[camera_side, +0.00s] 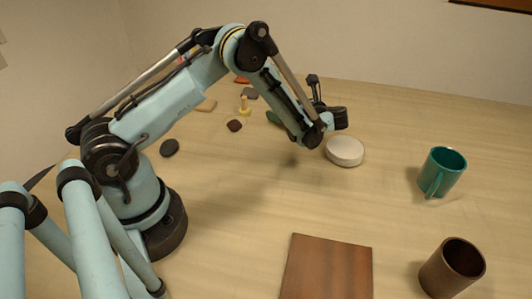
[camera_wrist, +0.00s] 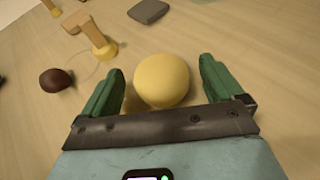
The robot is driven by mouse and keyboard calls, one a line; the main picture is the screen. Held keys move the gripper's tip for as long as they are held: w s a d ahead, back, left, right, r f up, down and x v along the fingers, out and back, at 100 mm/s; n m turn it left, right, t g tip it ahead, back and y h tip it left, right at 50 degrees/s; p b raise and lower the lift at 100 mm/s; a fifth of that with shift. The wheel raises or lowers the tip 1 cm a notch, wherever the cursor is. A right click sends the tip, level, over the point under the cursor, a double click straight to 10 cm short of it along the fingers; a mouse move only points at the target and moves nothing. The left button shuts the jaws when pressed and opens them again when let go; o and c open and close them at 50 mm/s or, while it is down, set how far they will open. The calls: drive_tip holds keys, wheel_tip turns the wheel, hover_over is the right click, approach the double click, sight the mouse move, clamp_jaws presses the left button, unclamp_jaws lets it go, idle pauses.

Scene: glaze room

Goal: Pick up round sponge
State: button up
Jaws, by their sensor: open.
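The round sponge (camera_wrist: 162,80) is a pale yellow disc in the wrist view. It lies between the two green fingers of my gripper (camera_wrist: 163,68), with a gap on either side. The fingers are open, and I see no contact with the sponge. Its lower edge comes close to the dark crossbar of my gripper. In the side view only a bit of a green finger of my gripper (camera_side: 275,118) shows behind my forearm. The sponge is hidden there.
A yellow peg-like piece (camera_side: 245,105), a dark brown lump (camera_side: 235,126) and a grey block (camera_side: 250,93) lie near my gripper. A white round block (camera_side: 345,151), teal mug (camera_side: 441,173), brown cup (camera_side: 452,268) and brown board (camera_side: 327,268) stand farther right and front.

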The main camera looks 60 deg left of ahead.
drive_tip(key=shift+c, duration=0.3)
drive_tip(key=c, duration=1)
drive_tip(key=shift+c, duration=0.3)
drive_tip(key=shift+r, duration=0.15)
